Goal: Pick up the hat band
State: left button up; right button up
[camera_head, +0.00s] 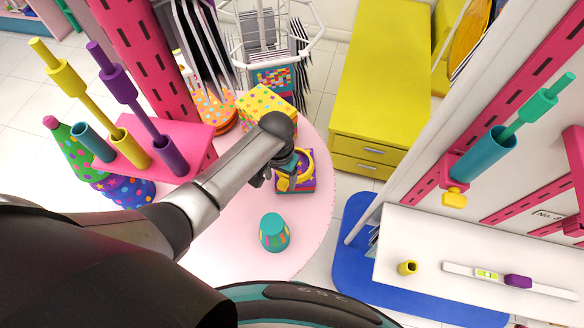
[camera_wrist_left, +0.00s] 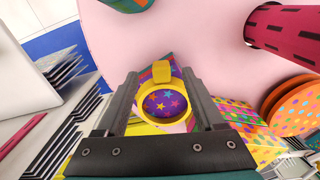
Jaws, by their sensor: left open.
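The hat band looks to be a yellow ring with a square tab (camera_wrist_left: 162,74). In the head view the yellow ring (camera_head: 307,166) is on a purple and yellow star-patterned box (camera_head: 308,185) on the pink round table. Purple star pattern shows through the ring. My left gripper (camera_head: 268,177) is beside the ring in the head view, partly hidden by its own wrist. In the left wrist view its open fingers (camera_wrist_left: 164,88) stand on either side of the ring, with gaps visible. My right gripper is not in view.
A pink stand with upright tubes (camera_head: 150,140) is at the left.

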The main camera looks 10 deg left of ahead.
aim_at(281, 185)
pick_arm(q)
jog(key=shift+w+f+b, duration=0.15)
jog(key=shift+f+b, duration=0.2)
jog(key=shift+f, duration=0.75)
jog(key=shift+w+f+b, duration=0.1)
jog(key=shift+f+b, duration=0.25)
jog(key=shift+f, duration=0.75)
jog(key=shift+c, duration=0.2)
grip_shut()
